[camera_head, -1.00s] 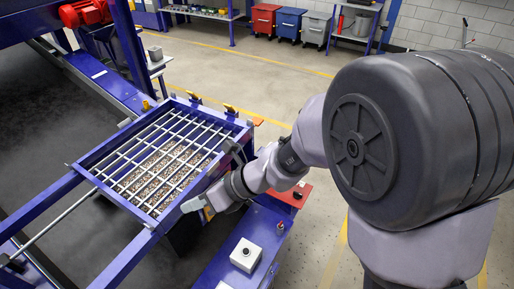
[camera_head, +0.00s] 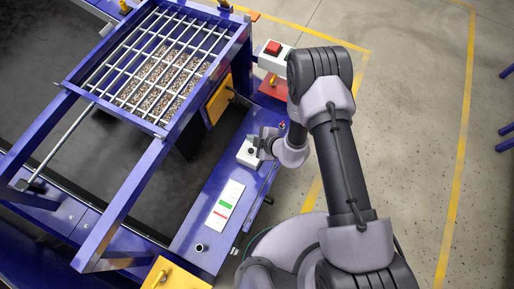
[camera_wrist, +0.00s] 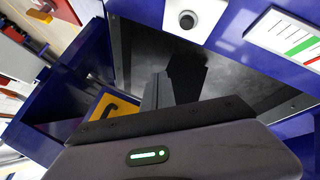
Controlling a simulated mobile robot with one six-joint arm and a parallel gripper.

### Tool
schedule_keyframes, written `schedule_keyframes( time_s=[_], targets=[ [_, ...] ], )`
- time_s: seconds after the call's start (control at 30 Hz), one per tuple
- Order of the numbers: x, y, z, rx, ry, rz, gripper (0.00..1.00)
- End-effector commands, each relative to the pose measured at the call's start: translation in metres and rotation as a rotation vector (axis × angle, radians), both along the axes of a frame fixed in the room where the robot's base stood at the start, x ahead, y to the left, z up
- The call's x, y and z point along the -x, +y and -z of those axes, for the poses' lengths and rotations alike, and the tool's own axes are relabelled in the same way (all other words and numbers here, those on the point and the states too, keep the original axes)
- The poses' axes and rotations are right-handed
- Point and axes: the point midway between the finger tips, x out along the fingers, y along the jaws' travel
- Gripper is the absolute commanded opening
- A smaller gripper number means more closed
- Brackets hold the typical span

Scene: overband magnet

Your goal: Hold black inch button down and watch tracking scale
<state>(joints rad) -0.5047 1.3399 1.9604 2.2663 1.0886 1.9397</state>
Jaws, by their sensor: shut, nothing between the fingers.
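The black inch button (camera_wrist: 187,20) sits on a small white box, bare and uncovered in the wrist view. The white button box (camera_head: 246,154) is on the blue side rail in the head view. The tracking scale (camera_head: 227,204) is a white plate with green and red marks, just nearer than the box; it also shows at the right of the wrist view (camera_wrist: 292,38). My gripper (camera_head: 264,144) is shut and empty at the box's right side in the head view, partly overlapping it. In the wrist view its fingers appear apart from the button.
A barred grid (camera_head: 165,70) over gravel-like material lies at upper left. A red button on a white box (camera_head: 273,48) stands beyond my gripper. A yellow panel (camera_head: 218,99) is under the grid. A yellow piece (camera_head: 162,274) is at the bottom. Open floor lies right.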

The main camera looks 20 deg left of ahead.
Motion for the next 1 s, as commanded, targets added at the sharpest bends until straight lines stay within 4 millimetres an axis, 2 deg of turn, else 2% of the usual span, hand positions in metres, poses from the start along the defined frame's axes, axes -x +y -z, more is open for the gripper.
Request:
schedule_keyframes(
  time_s=[0.47,0.67,1.0],
  targets=[
    [0.0,0.0,0.007,0.0,0.002,0.003,0.0],
    [0.0,0.0,0.03,0.001,0.002,0.001,0.0],
    [0.0,0.0,0.081,0.001,0.002,0.001,0.0]
  ],
)
